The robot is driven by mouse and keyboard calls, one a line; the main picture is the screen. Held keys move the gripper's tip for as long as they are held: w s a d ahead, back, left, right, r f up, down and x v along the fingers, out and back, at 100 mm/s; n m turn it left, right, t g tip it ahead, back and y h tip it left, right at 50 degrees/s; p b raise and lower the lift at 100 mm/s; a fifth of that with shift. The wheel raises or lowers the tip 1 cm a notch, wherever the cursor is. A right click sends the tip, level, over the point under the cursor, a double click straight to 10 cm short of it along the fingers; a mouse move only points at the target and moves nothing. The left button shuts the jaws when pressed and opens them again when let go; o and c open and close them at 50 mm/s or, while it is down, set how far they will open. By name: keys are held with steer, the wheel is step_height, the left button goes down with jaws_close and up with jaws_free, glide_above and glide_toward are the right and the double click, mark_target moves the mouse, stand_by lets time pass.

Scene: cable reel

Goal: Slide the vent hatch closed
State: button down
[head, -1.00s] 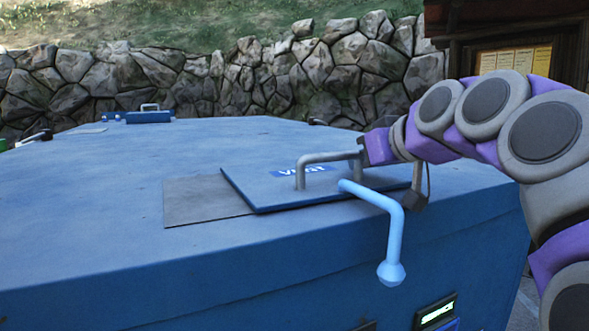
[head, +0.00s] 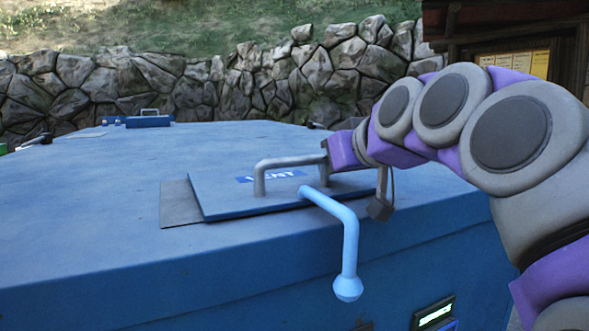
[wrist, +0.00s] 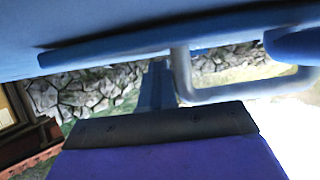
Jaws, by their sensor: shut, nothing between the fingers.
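The vent hatch (head: 225,205) is a flat blue plate with a blue label, lying on the blue cabinet top. A grey bar handle (head: 290,162) stands on it. A dark grey strip (head: 178,205) shows along the hatch's left side; the rest under the plate is hidden. My gripper (head: 326,152) is at the right end of the handle, shut and empty, its fingertips partly hidden there. In the wrist view the handle (wrist: 182,75) is close beside my narrow shut fingers (wrist: 157,88). I cannot tell if they touch.
A light-blue bent lever (head: 350,240) hangs in front of the hatch, over the cabinet's front edge. Another small handled blue block (head: 148,120) is at the far left of the cabinet top (head: 90,210). A stone wall (head: 200,90) stands behind. The top left of the hatch is clear.

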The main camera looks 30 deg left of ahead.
mark_target(308, 164)
steer(key=shift+s+a, duration=0.85)
steer(key=shift+s, duration=0.3)
steer(key=shift+s+a, duration=0.85)
steer(key=shift+s, duration=0.25)
steer(key=shift+w+d+r+p, duration=0.35)
steer(key=shift+w+r+p, duration=0.1)
steer(key=shift+r, duration=0.35)
steer(key=shift+w+d+r+p, duration=0.3)
steer(key=shift+w+r+p, duration=0.15)
steer(key=shift+r, duration=0.3)
steer(key=shift+s+d+r+b, duration=0.35)
steer(key=shift+s+d+b, duration=0.15)
steer(key=shift+s+d, duration=0.95)
steer(key=shift+s+d+r+b, duration=0.4)
steer(key=shift+s+d, duration=0.65)
steer(key=shift+d, duration=0.65)
steer(key=shift+s+d+r+b, duration=0.25)
steer(key=shift+s+d+b, duration=0.3)
steer(key=shift+s+d, duration=0.9)
steer(key=shift+w+d, duration=0.15)
steer(key=shift+w, duration=0.05)
steer(key=shift+f, duration=0.1)
